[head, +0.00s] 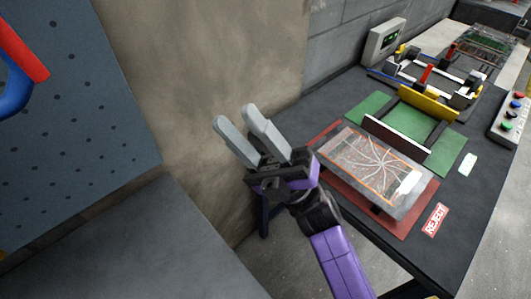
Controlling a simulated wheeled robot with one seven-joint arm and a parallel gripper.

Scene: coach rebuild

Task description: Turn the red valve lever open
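I cannot pick out a red valve lever for certain in the head view. A red bar (22,52) with a blue curved part (14,92) shows at the left edge, in front of a blue pegboard, cut off by the frame; I cannot tell what it is. Small red upright handles (427,74) stand on a fixture on the bench. My gripper (234,117) is near the middle, in front of the tan wall, pointing up and left. Its two grey fingers are apart with nothing between them.
A dark bench (465,215) on the right holds a cracked panel (370,165) on a red mat, a green mat (448,150), a REJECT label (436,220) and a button box (512,120). A grey surface (130,245) lies lower left. The blue pegboard (100,110) stands upper left.

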